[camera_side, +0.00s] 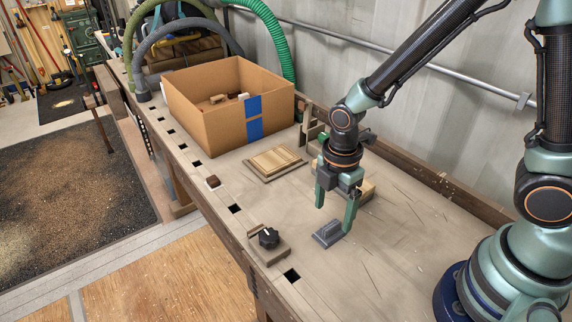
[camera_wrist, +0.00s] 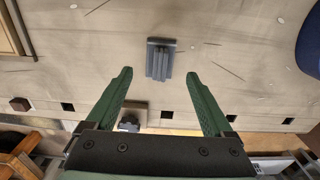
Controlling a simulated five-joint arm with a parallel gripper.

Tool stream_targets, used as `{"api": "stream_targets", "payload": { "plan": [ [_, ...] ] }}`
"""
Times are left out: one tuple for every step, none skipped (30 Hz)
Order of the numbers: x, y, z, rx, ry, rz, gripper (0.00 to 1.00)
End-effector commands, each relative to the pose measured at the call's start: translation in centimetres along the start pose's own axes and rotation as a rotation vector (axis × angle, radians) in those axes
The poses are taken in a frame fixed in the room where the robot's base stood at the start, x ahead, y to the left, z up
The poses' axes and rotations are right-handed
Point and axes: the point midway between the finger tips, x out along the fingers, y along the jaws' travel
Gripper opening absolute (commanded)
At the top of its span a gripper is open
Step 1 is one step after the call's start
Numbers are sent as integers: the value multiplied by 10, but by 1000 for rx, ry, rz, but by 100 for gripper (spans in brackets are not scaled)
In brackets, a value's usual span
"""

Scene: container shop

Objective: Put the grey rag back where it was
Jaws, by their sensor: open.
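A small dark grey thing (camera_side: 328,234) with a raised, folded-looking ridge on a flat base lies on the workbench. It may be the grey rag, but I cannot tell for sure that it is cloth. In the wrist view the grey thing (camera_wrist: 160,58) lies just beyond the gap between the fingertips. My gripper (camera_side: 334,217) is open with green fingers, close above or beside the grey thing in the side view. In the wrist view my gripper (camera_wrist: 158,74) has nothing between its fingers. Whether a finger touches the grey thing cannot be told.
An open cardboard box (camera_side: 204,128) with blue tape holds small wooden pieces. A black knob on a wooden base (camera_side: 268,243) and a brown block (camera_side: 213,182) sit along the front edge. A light wooden piece (camera_side: 368,191) is partly behind my gripper.

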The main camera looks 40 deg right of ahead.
Motion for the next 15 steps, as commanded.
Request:
{"api": "stream_targets", "payload": {
  "plan": [
    [-10, 1, 0, 0, 2, 6, 86],
    [-16, 2, 0, 0, 2, 7, 86],
    [-22, 1, 0, 0, 2, 7, 86],
    [-27, 1, 0, 0, 2, 6, 86],
    [-33, 2, 0, 0, 2, 7, 86],
    [-39, 2, 0, 0, 2, 6, 86],
    [-44, 1, 0, 0, 2, 6, 86],
    [-48, 1, 0, 0, 2, 6, 86],
    [-53, 1, 0, 0, 1, 5, 86],
    [-56, 1, 0, 0, 1, 5, 86],
    [-60, 1, 0, 0, 1, 3, 86],
    [-63, 1, 0, 0, 1, 4, 86],
    [-65, 1, 0, 0, 1, 2, 86],
    [-67, 0, 0, 0, 0, 2, 86],
    [-70, 1, 0, 4, 1, 3, 86]
  ]
}}
